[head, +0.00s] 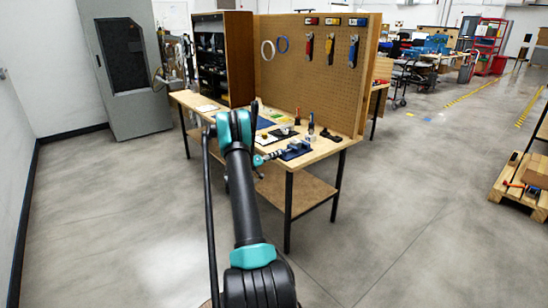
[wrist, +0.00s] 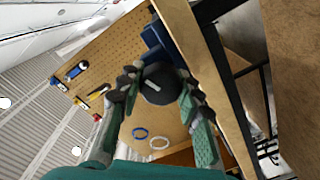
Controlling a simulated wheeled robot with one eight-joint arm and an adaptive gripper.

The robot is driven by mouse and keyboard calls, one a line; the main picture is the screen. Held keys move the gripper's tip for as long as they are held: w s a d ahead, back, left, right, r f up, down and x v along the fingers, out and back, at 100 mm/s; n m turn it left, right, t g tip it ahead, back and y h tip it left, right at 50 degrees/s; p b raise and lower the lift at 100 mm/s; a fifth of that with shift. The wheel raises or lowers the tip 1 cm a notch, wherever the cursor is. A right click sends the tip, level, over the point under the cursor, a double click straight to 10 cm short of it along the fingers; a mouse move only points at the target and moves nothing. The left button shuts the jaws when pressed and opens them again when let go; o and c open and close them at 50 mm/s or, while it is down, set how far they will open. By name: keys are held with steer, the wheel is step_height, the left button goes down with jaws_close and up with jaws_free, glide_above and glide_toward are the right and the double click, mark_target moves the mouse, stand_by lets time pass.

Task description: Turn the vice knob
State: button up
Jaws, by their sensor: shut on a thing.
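The vice (head: 296,149) is blue and sits at the near right corner of the workbench in the head view. Part of its blue body (wrist: 157,40) also shows in the wrist view, behind the knob. The vice knob (wrist: 159,84) is dark and round, with a pale bar mark across its face. My gripper (wrist: 158,82) has a finger on each side of the knob and is shut on it. In the head view my gripper (head: 277,155) reaches the vice from the left, and the knob is too small to make out there.
The workbench (head: 326,149) carries several small tools and a dark cabinet (head: 238,60). A pegboard (head: 315,85) with hanging tools stands along its back. The bench legs and lower shelf (head: 300,190) are near my arm. Open floor lies to the right.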

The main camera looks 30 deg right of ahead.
steer(key=shift+w, duration=0.1)
stand_by(0.4)
steer(key=o, duration=1.2)
steer(key=shift+c, duration=0.2)
steer(key=m, duration=0.7)
steer(key=shift+m, duration=0.3)
steer(key=s+a, duration=0.2)
steer(key=a, duration=1.5)
steer(key=shift+s+a, duration=0.15)
steer(key=shift+r, duration=0.1)
